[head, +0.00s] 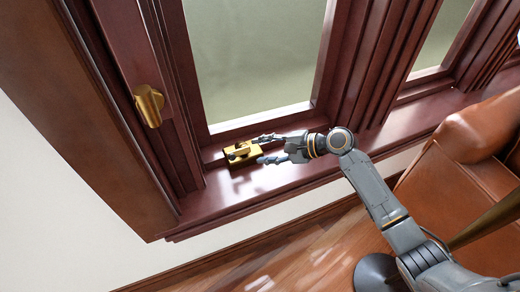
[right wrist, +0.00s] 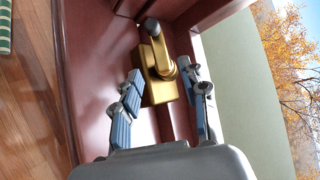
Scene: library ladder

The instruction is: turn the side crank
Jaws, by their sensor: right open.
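A gold crank (head: 241,151) sits on the dark red window sill (head: 250,190) at the foot of the window. In the right wrist view the crank (right wrist: 160,70) has a gold body and an arm ending in a dark knob, which points up in the picture. My right gripper (head: 263,149) is open just to the right of the crank. In the right wrist view its fingers (right wrist: 162,78) lie on either side of the crank's body. I cannot tell whether either finger touches it. My left gripper is not in view.
A gold latch (head: 149,106) is on the upright window frame at the left. The window pane (head: 250,60) rises behind the crank. A brown leather chair (head: 455,190) and a round dark base (head: 378,273) stand at the right. Wooden floor (head: 290,262) lies below the sill.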

